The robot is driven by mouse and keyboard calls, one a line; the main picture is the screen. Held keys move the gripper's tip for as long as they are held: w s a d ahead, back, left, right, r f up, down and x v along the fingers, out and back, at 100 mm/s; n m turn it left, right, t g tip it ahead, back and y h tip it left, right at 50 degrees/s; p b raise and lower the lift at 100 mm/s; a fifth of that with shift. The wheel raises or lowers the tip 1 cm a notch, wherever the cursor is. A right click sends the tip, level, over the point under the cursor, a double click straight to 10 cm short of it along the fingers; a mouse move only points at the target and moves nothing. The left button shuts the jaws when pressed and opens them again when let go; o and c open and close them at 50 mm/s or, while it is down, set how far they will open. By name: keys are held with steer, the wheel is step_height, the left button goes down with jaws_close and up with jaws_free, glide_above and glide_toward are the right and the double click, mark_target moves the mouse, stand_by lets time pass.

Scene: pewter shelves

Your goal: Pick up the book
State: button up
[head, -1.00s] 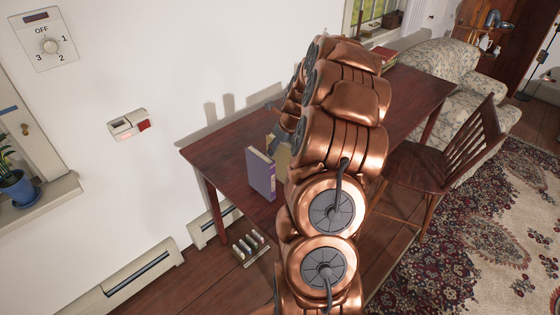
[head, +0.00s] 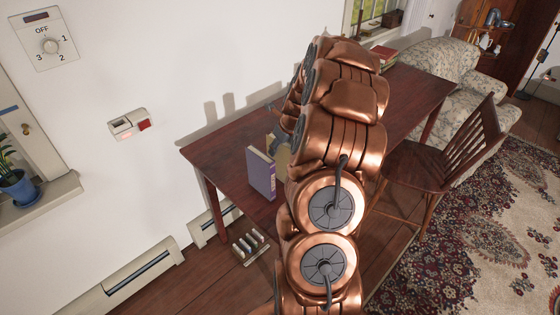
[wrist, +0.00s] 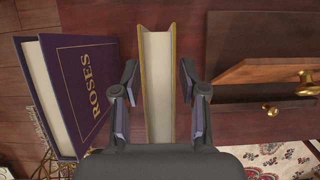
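A yellow-covered book (wrist: 158,88) stands on edge between the fingers of my gripper (wrist: 159,78) in the wrist view. The fingers are open, one on each side of it, with visible gaps between them and its covers. In the head view this book (head: 282,156) is mostly hidden behind my arm. A purple book (wrist: 80,85) with "ROSES" on its cover stands just left of my left finger. The purple book also shows upright near the edge of the wooden table (head: 222,160) in the head view.
A wooden chair (head: 440,165) stands at the table's right side. More books (head: 384,54) lie at the table's far end. The wall borders the table's left side. In the wrist view, drawer fronts with brass knobs (wrist: 271,110) are at the right.

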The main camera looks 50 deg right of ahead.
jaws_close()
steer(key=shift+r, duration=0.15)
stand_by(0.6)
